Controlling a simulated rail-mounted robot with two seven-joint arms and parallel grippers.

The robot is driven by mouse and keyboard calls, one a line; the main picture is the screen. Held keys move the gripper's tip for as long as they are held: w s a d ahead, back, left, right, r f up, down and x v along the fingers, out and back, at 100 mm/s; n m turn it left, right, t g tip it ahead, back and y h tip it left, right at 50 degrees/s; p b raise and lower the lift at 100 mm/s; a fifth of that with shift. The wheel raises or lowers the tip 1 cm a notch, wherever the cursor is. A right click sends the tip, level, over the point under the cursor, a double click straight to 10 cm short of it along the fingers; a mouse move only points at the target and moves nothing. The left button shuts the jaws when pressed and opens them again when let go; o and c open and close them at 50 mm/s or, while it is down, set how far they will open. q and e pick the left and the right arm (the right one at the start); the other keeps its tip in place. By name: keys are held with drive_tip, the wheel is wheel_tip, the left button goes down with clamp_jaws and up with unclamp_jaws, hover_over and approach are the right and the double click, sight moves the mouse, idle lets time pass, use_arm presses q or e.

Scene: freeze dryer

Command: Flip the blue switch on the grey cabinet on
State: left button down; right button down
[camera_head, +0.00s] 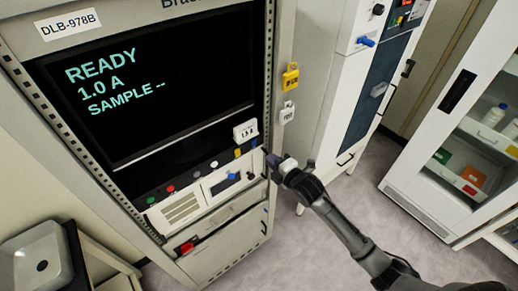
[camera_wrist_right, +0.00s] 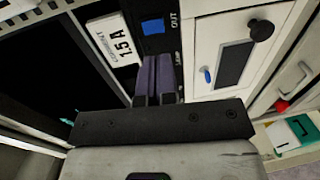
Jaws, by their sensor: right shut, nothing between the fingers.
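The grey cabinet (camera_head: 277,45) has a dark screen (camera_head: 150,75) reading "READY 1.0 A SAMPLE --". On the dark strip below the screen's right corner is a small blue switch (camera_head: 254,144), under a white "1.5 A" tag (camera_head: 245,131). In the right wrist view it shows as a blue square (camera_wrist_right: 153,27) beside the tag (camera_wrist_right: 117,45) and the word "OUT". My right gripper (camera_head: 270,158) is shut and empty, its purple-grey fingers (camera_wrist_right: 157,62) just short of the switch in the picture. Whether they touch the panel I cannot tell. My left gripper is not in view.
A blue knob (camera_head: 232,176) sits on the white panel below. A yellow padlock (camera_head: 290,77) and a white one (camera_head: 287,113) hang on the cabinet's right edge. A white unit with a blue handle (camera_head: 365,42) and a glass-fronted cabinet (camera_head: 450,110) stand to the right.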

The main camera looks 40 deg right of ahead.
sight(255, 146)
drive_tip(key=w, duration=0.5)
drive_tip(key=shift+w+d+f, duration=0.1)
drive_tip(key=shift+w+f, duration=0.35)
drive_tip(key=shift+w, duration=0.75)
